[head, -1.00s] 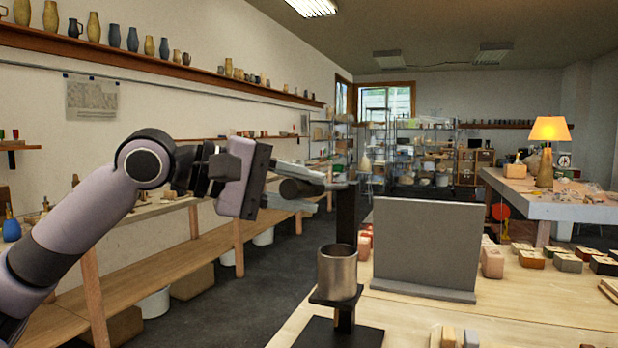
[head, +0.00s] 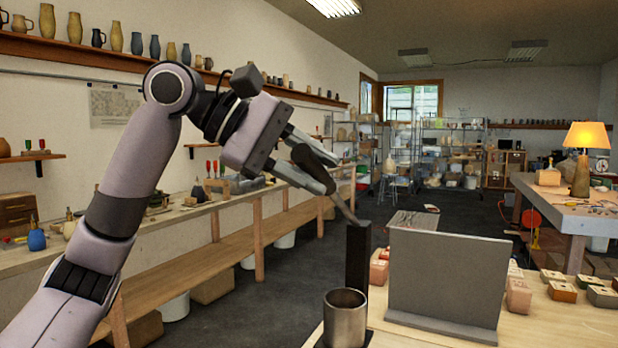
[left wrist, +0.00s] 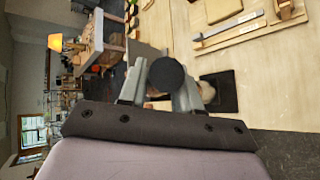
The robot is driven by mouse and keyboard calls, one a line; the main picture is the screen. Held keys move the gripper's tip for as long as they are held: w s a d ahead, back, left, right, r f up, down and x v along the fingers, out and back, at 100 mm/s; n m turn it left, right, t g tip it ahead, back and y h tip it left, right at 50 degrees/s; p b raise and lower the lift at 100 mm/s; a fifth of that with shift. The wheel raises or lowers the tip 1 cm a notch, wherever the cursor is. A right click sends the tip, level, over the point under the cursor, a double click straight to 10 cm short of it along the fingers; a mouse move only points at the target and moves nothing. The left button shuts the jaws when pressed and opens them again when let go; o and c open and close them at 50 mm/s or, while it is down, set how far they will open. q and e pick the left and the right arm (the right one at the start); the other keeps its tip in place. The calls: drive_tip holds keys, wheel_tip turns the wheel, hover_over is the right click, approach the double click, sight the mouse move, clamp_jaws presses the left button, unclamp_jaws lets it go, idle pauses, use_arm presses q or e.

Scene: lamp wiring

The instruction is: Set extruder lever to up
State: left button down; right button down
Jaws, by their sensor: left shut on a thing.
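The extruder stands at the near edge of the wooden table, with a black post (head: 357,258) and a metal cup (head: 345,318) in front of it. Its lever (head: 345,208) is a thin rod with a thick dark handle. The lever slants up and left from the top of the post. My left gripper (head: 314,168) is shut on the dark handle. In the left wrist view, the round end of the lever handle (left wrist: 166,74) sits between the two fingers. My right gripper is not in view.
A grey upright panel (head: 447,283) stands right of the post. Small boxes (head: 560,290) lie on the table to the right. A long wooden bench (head: 200,212) runs along the left wall. A lit lamp (head: 584,150) stands on a far table.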

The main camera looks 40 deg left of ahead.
use_arm(q)
drive_tip(key=shift+w+a+r, duration=0.1)
drive_tip(key=shift+a+r, duration=0.05)
drive_tip(key=shift+r, duration=0.35)
drive_tip(key=c, duration=1.2)
unclamp_jaws()
drive_tip(key=o, duration=0.3)
drive_tip(key=shift+w, duration=0.1)
drive_tip(key=shift+f, duration=0.15)
drive_tip(key=v, duration=0.7)
